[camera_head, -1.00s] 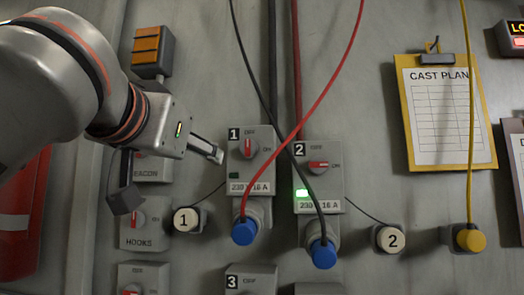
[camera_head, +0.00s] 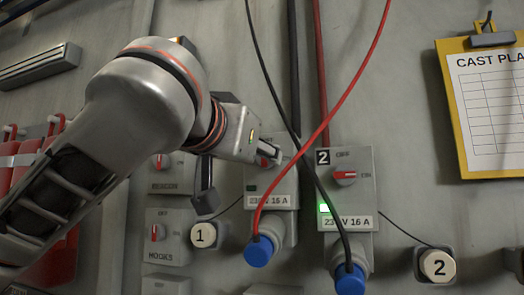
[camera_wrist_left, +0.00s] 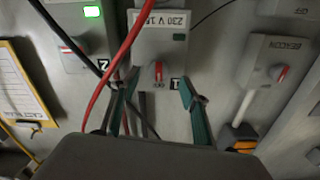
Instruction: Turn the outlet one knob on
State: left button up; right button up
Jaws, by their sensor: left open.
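The outlet one box (camera_head: 268,203) is grey, with a dark indicator window, a 230 V label and a blue plug (camera_head: 258,251) below. Its red knob (camera_wrist_left: 158,72) shows in the left wrist view, upright in that picture and pointing at its OFF mark. My left gripper (camera_head: 268,152) is in front of the upper part of this box and covers its number. In the left wrist view the open gripper (camera_wrist_left: 158,84) has one finger on each side of the knob, with gaps. Whether a finger touches it I cannot tell. My right gripper is not in view.
Outlet two (camera_head: 345,195), with a green light, stands close at right. A red cable (camera_head: 345,95) and a black cable (camera_head: 272,90) cross in front of the outlets. Round tag 1 (camera_head: 203,235), a hooks switch (camera_head: 157,233) and a beacon switch (camera_head: 163,175) are at left.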

pick_arm(q)
jog(key=p+x, duration=0.1)
jog(key=x, duration=0.2)
jog(key=shift+w+d, duration=0.2)
jog(key=shift+w, duration=0.1)
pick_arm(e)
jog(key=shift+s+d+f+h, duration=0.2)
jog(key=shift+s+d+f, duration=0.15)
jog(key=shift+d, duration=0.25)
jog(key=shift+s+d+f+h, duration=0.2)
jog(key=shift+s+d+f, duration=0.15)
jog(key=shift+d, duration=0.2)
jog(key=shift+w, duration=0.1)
pick_arm(q)
jog(key=c, duration=1.1)
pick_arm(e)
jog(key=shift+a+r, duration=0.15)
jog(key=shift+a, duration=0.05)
